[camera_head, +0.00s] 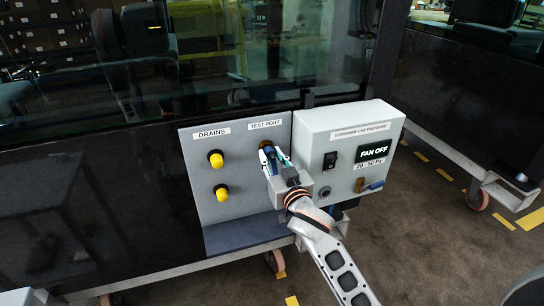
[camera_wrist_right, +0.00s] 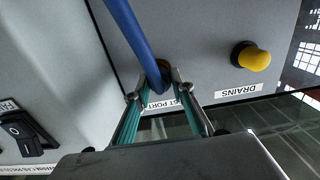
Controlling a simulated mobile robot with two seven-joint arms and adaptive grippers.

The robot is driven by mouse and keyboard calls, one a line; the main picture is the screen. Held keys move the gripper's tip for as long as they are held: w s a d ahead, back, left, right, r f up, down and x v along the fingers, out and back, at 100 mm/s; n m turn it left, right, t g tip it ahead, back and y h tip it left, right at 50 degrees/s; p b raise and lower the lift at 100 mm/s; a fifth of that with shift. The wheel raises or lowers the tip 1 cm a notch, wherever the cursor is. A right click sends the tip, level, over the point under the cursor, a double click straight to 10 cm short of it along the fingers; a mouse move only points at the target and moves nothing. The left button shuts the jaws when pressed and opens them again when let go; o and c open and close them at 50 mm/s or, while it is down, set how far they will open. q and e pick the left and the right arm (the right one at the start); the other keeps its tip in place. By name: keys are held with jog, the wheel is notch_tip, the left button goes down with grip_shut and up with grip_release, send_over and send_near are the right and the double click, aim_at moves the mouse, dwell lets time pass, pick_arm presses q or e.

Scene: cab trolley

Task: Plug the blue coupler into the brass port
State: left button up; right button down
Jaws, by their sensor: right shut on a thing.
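My right gripper (camera_head: 267,153) is at the grey panel, just below the TEST PORT label. Its fingers are closed around the blue coupler (camera_head: 271,156), which is mostly hidden by them in the head view. In the right wrist view, the blue coupler (camera_wrist_right: 159,86) sits between the fingertips of my right gripper (camera_wrist_right: 157,93), with a blue hose (camera_wrist_right: 130,30) running up from it. My left gripper is not in view.
Two yellow-capped drains (camera_head: 216,159) are left of the port. A grey control box (camera_head: 345,135) with a FAN OFF display stands close to the right, with a brass fitting (camera_head: 360,184) and blue-handled part low on it. A grey ledge (camera_head: 245,233) juts out below.

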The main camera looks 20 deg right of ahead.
jog(key=shift+w, duration=0.55)
dwell(0.5)
jog(key=c, duration=1.6)
grip_release()
jog(key=shift+c, duration=0.2)
jog(key=s, duration=1.2)
jog(key=shift+d, duration=0.2)
jog(key=o, duration=1.2)
jog(key=shift+c, duration=0.2)
jog(key=shift+s, duration=0.1)
